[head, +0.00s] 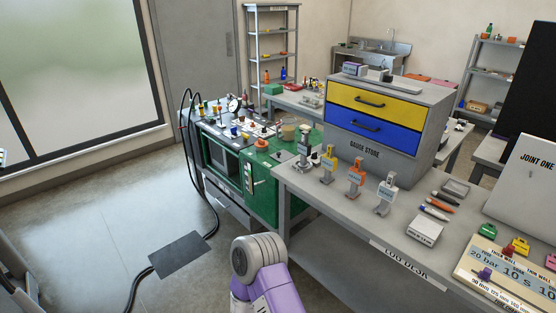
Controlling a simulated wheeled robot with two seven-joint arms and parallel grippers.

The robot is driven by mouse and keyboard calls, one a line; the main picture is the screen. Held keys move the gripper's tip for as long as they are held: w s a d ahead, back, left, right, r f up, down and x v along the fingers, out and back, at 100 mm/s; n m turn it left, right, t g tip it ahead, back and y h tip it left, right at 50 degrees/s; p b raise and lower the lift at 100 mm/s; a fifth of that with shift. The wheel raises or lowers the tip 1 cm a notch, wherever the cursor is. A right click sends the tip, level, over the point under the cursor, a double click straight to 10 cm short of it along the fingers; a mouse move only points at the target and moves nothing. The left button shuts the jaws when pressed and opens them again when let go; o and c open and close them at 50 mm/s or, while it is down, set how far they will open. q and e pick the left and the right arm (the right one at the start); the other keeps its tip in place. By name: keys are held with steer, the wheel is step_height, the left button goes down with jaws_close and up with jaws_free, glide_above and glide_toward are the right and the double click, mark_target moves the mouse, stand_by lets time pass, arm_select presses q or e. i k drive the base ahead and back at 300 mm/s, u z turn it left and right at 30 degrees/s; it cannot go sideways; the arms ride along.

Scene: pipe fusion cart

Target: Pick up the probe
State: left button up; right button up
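I cannot pick out for certain which item is the probe. Several small upright devices stand in a row along the near edge of the grey bench: a grey one (303,152), a yellow one (328,165), an orange one (356,178) and a light grey one (386,196). Their labels are too small to read. Pen-like items (436,207) lie to their right. A purple and grey arm link of mine rises at the bottom middle, in front of the bench. Neither gripper's fingers show.
A grey gauge store cabinet (385,92) with yellow and blue drawers stands on the bench. A green cart (262,190) with hoses and small parts stands left of it. A dark plate (178,256) and a black cable lie on the otherwise open floor at left.

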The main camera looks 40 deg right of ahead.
mark_target(304, 148)
steer(key=i, duration=1.5)
steer(key=z, duration=1.3)
steer(key=i, duration=1)
steer(key=z, duration=1.15)
